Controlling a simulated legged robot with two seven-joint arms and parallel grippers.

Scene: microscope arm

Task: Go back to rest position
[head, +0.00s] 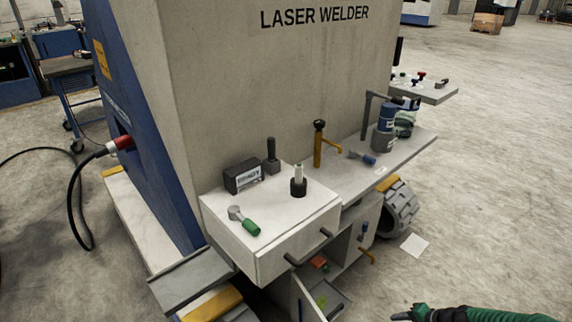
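My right arm, green and dark, comes in at the bottom right corner. Its dark gripper end (408,313) is low over the floor, apart from the machine, and is too small and cut off to show whether it is open or shut. I see nothing held in it. My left gripper is not in view. A yellow upright arm with a black knob (318,150) stands on the machine's ledge, apart from my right gripper.
The large laser welder (270,90) fills the middle. Its white drawer-like box (300,232) carries a black box (242,176), a black-and-white cylinder (298,184) and a green-handled tool (247,221). A cabinet door (306,300) hangs open below.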

